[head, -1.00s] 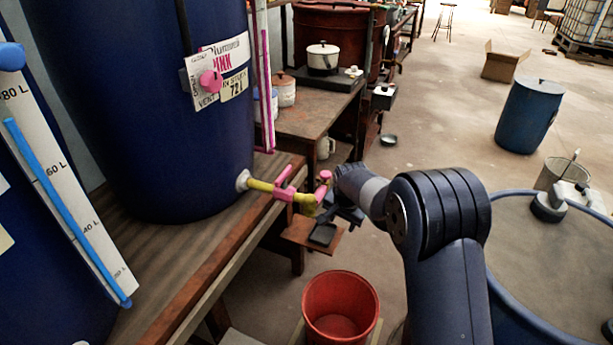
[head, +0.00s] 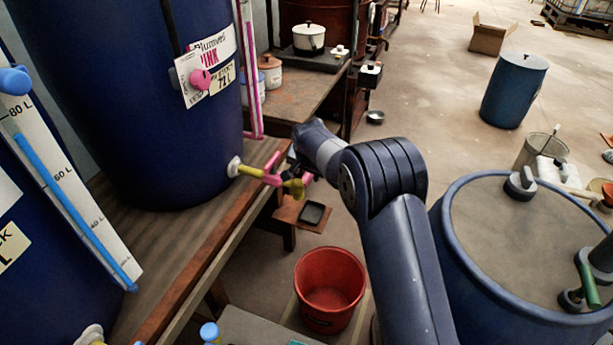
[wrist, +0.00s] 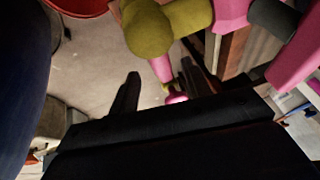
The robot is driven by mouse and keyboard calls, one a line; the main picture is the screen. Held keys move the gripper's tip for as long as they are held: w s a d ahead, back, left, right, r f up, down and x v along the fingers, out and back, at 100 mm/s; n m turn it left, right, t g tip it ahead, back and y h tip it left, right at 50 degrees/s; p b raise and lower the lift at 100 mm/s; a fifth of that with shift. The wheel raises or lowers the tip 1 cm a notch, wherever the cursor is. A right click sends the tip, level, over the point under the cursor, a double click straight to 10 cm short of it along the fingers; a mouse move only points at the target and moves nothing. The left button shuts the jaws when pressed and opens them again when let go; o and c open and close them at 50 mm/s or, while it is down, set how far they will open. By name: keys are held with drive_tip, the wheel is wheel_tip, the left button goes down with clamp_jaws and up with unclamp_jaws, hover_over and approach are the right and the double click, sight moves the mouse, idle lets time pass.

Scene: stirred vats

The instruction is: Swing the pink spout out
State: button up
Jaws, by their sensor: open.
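The pink-marked spout assembly comes out low from the dark blue vat (head: 120,100) with the PINK label. Its yellow pipe (head: 252,172) leads to a pink lever (head: 272,180) and a yellow elbow (head: 293,188), with a pink part (head: 306,181) at the outer end. In the wrist view the yellow elbow (wrist: 165,27) is large at the top, with a pink rod (wrist: 160,69) below it ending in a pink knob near my fingertips. My gripper (wrist: 160,85) is open, its fingers on either side of that rod. Contact cannot be told. In the head view my wrist mostly hides the gripper.
A red bucket (head: 330,287) stands on the floor below and in front of the spout. The wooden bench edge (head: 205,262) runs along the left. A small brown board with a black dish (head: 312,213) is behind the spout. A large blue-rimmed tank (head: 450,240) is at right.

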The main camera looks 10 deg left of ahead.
sight(307, 177)
drive_tip(key=shift+x, duration=1.6)
drive_tip(key=shift+c, duration=0.6)
clamp_jaws()
